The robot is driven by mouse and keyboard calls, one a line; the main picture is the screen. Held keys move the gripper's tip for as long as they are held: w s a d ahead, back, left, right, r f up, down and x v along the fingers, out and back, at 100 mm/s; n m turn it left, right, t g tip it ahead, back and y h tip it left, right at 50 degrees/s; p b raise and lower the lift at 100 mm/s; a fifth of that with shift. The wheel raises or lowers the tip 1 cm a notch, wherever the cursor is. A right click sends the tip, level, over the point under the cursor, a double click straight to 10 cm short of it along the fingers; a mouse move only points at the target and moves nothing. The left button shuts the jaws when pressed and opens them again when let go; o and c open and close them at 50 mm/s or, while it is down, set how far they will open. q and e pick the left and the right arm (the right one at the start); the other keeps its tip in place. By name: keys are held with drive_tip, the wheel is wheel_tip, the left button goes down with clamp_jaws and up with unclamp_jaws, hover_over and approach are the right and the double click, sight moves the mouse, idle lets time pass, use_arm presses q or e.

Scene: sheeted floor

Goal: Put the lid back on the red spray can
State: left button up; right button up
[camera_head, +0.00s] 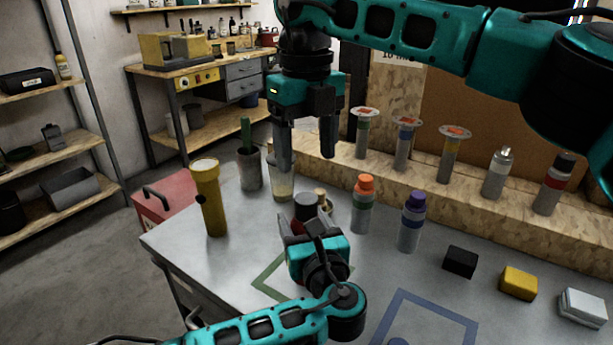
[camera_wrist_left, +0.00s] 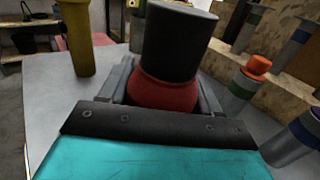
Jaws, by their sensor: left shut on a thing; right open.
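The red spray can (camera_wrist_left: 166,93) is in my left gripper; the left wrist view shows its rounded red shoulder between the fingers. A black cylindrical lid (camera_wrist_left: 180,42) stands upright on top of the shoulder. I cannot tell whether it is fully seated. In the head view the lid (camera_head: 306,205) shows above my left gripper (camera_head: 304,226), which hides most of the can. My right gripper (camera_head: 307,160) is open and empty, fingers down, above and behind the lid, apart from it.
A yellow flashlight (camera_head: 210,200) stands left of the can. An orange-capped can (camera_head: 361,208) and a purple-capped can (camera_head: 412,225) stand to the right. Black, yellow and white blocks (camera_head: 518,283) lie at right. Several cans line the wooden ledge (camera_head: 480,206).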

wheel_tip(320, 180, up, 2)
drive_tip(key=shift+r, duration=0.25)
use_arm(q)
drive_tip(key=o, duration=1.6)
drive_tip(key=shift+c, duration=0.2)
drive_tip(key=v, duration=1.3)
drive_tip(key=shift+p, duration=0.35)
use_arm(e)
drive_tip(key=shift+r, duration=0.35)
